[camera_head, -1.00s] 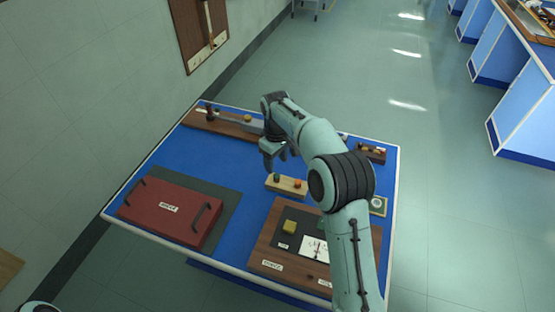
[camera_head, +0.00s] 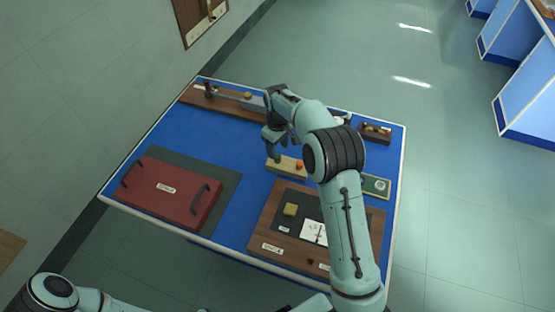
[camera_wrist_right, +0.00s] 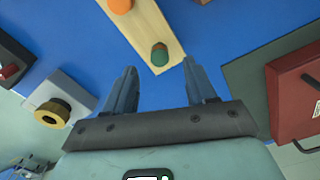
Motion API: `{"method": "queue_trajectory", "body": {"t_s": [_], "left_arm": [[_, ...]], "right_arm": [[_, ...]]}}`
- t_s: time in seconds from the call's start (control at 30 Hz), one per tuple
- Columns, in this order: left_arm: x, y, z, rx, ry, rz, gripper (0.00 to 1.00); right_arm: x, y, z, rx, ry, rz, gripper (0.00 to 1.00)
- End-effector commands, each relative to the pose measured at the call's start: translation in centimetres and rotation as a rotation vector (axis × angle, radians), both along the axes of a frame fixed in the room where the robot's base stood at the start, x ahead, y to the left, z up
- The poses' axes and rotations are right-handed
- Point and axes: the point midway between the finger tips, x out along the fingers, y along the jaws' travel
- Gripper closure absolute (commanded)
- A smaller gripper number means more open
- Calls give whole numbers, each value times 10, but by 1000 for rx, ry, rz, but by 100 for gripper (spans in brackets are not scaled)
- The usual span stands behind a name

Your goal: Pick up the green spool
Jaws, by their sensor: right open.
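The green spool (camera_wrist_right: 159,54) stands near one end of a pale wooden block (camera_wrist_right: 146,28) in the right wrist view. An orange spool (camera_wrist_right: 120,5) stands on the same block, cut by the picture's top edge. In the head view the block (camera_head: 289,170) lies mid-table with the orange spool (camera_head: 299,164) at its right; my gripper largely hides the green spool there. My right gripper (camera_wrist_right: 160,66) is open and empty, its two fingers apart, with the green spool showing just beyond the gap. In the head view my right gripper (camera_head: 275,148) hangs over the block's left end. My left gripper is out of view.
A red lidded case (camera_head: 168,189) lies on a dark mat at the left. A rail on a wooden base (camera_head: 228,105) lies at the back. Blue table (camera_head: 215,145) is bare between them.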

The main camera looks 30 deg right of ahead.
Motion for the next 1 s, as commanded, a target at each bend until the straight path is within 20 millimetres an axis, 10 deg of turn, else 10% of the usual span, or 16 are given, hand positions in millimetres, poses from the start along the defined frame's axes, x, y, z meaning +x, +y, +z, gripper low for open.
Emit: {"method": "queue_trajectory", "body": {"t_s": [0.57, 0.73, 1.0], "left_arm": [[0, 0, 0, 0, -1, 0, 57], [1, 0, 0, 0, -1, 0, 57], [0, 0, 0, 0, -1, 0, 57]], "right_arm": [[2, 0, -46, 0, 0, -1, 44], [2, 0, -46, 0, 0, -1, 96], [2, 0, -45, 0, 0, -1, 100]]}}
